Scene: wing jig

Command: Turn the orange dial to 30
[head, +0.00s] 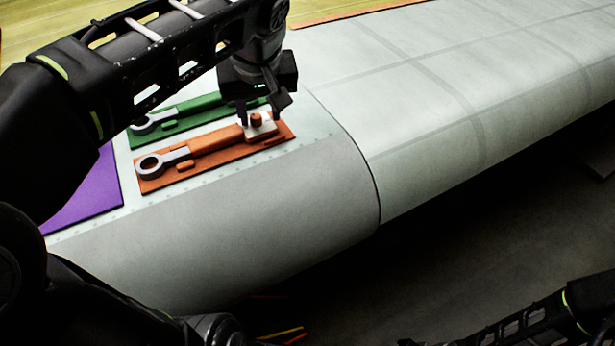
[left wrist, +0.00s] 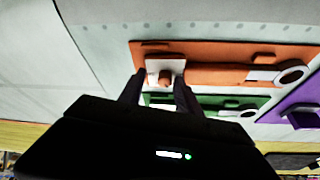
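The orange dial (head: 256,120) is a small knob on a white block at the right end of the orange plate (head: 215,160). The plate lies on the pale wing surface. The dial also shows in the left wrist view (left wrist: 165,77), on its white block (left wrist: 153,66). My left gripper (head: 262,112) is right at the dial, pointing down. In the left wrist view its two fingers stand apart with the white block and dial between their tips. I cannot tell whether they touch. No number on the dial is readable. My right gripper is not in view.
A green plate (head: 165,123) with a similar grey ring tool lies just behind the orange one. A purple plate (head: 95,195) is to the left. The wing (head: 440,90) stretches clear to the right, and its front edge drops to a dark floor.

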